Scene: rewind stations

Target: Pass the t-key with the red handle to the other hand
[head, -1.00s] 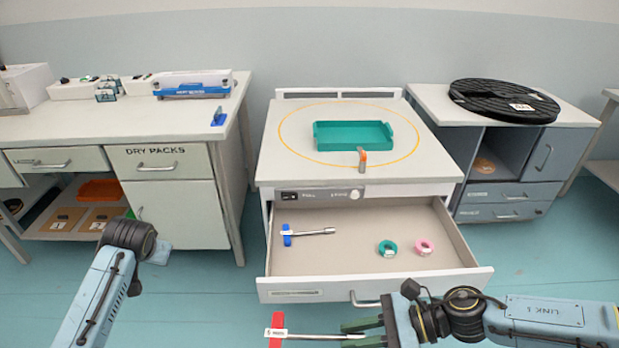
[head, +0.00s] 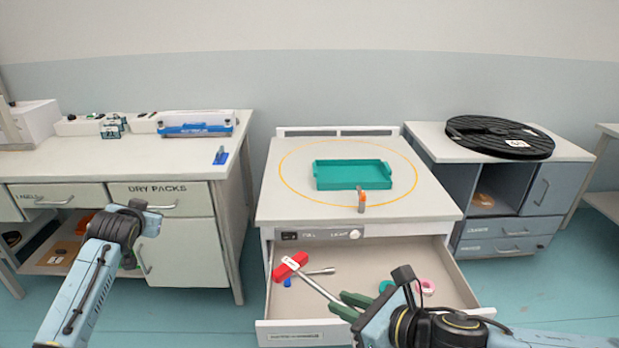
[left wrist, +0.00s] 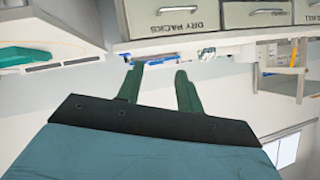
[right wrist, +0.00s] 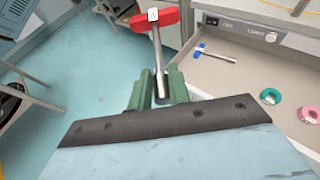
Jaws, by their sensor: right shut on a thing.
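The t-key with the red handle (head: 291,264) is in my right gripper (head: 350,305), over the open drawer in the head view. Its shaft runs from the green fingers up and left to the red handle. The right wrist view shows the red handle (right wrist: 155,19) beyond the fingers (right wrist: 158,88), which are shut on the shaft. My left gripper shows in the left wrist view (left wrist: 158,80) with its two green fingers apart and nothing between them. In the head view my left arm is at the left, before the dry packs cabinet, and its fingers are hidden.
The open drawer (head: 300,333) holds a blue-handled key (right wrist: 215,53), a green ring (right wrist: 270,96) and a pink ring (right wrist: 309,114). A green tray (head: 352,175) sits on the station top. A black reel (head: 499,137) lies on the right cabinet.

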